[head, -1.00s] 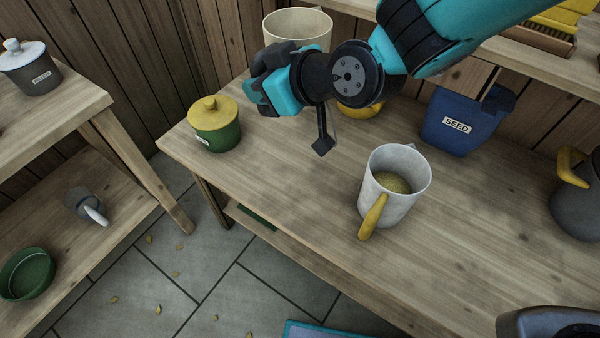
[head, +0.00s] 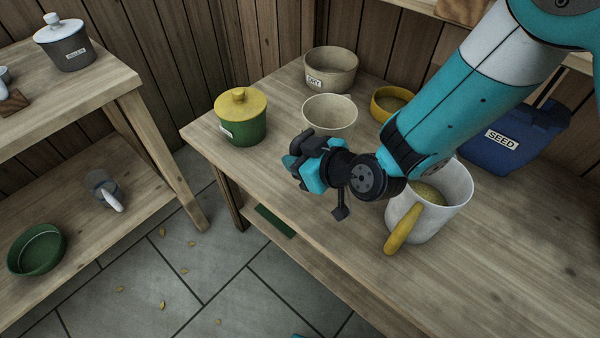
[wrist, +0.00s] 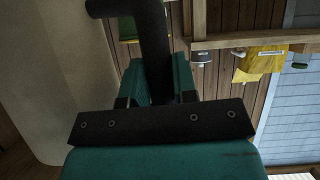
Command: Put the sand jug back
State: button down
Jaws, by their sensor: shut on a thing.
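A cream jug (head: 330,112), which I take as the sand jug, is at my gripper (head: 308,166) above the planter bench. Its open mouth faces up and it looks roughly upright; no label shows. My gripper is shut on it, at a dark bar that looks like its handle (wrist: 152,45). The jug's pale wall (wrist: 65,75) fills the left of the wrist view. My gripper hides its lower part in the head view, so I cannot tell whether it touches the bench (head: 290,190).
A white mug with a yellow handle (head: 404,230) stands close right, partly behind my arm. A grey labelled bowl (head: 331,80), yellow bowl (head: 381,110), green pot with yellow lid (head: 240,128) and blue SEED bin (head: 485,152) surround it. The bench's front left is clear.

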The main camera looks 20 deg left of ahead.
jog(key=shift+f, duration=2.15)
jog(key=shift+b, duration=0.3)
jog(key=c, duration=0.9)
grip_release()
jog(key=shift+f, duration=0.1)
jog(key=shift+d, duration=0.1)
jog(key=b+v, duration=0.1)
jog(key=v, duration=0.6)
jog(key=shift+r, duration=0.2)
jog(key=shift+s+d, duration=0.1)
